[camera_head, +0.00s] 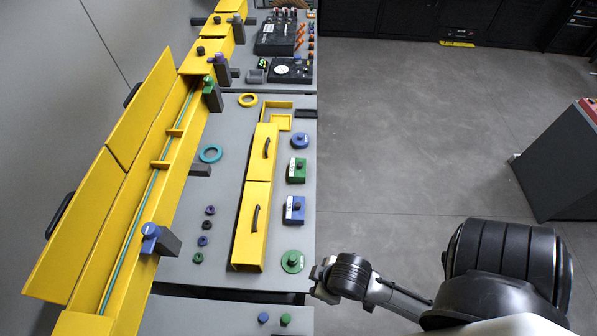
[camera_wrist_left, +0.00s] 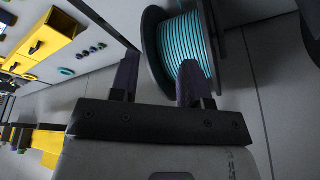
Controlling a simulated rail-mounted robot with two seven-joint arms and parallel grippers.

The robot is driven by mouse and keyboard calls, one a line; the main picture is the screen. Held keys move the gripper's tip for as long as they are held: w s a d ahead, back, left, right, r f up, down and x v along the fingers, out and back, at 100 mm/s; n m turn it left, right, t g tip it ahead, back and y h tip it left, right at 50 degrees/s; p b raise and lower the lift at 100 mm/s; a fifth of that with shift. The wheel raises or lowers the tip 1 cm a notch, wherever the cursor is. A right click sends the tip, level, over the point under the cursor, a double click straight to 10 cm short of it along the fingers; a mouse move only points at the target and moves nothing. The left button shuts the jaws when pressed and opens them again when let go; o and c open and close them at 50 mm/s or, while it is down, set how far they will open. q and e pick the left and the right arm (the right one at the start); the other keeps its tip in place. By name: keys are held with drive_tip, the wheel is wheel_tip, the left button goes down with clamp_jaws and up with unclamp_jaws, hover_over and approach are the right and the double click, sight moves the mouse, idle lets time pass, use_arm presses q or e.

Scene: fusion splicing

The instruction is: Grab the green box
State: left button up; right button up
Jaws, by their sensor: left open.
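The green box (camera_head: 297,169) with a white label and a dark knob sits on the grey table near its right edge, in the head view. It stands between a round blue piece above it and a blue box (camera_head: 294,209) below it. My right gripper (camera_head: 321,281) is off the table's right edge, below the green box and apart from it; its fingers are too small to judge. My left gripper (camera_wrist_left: 160,80) shows only in the left wrist view, open with nothing between its fingers, in front of a teal cable spool (camera_wrist_left: 187,48). I cannot make out the green box there.
A long yellow cover (camera_head: 252,225) with handles lies left of the green box. A round green piece (camera_head: 292,262) lies near the table's right edge. A yellow trough (camera_head: 160,190) runs along the left. The floor (camera_head: 410,130) right of the table is mostly clear.

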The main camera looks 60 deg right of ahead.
use_arm(q)
drive_tip(key=shift+o, duration=0.3)
drive_tip(key=o, duration=1)
drive_tip(key=shift+d, duration=0.2)
drive_tip(key=shift+w+a, duration=0.1)
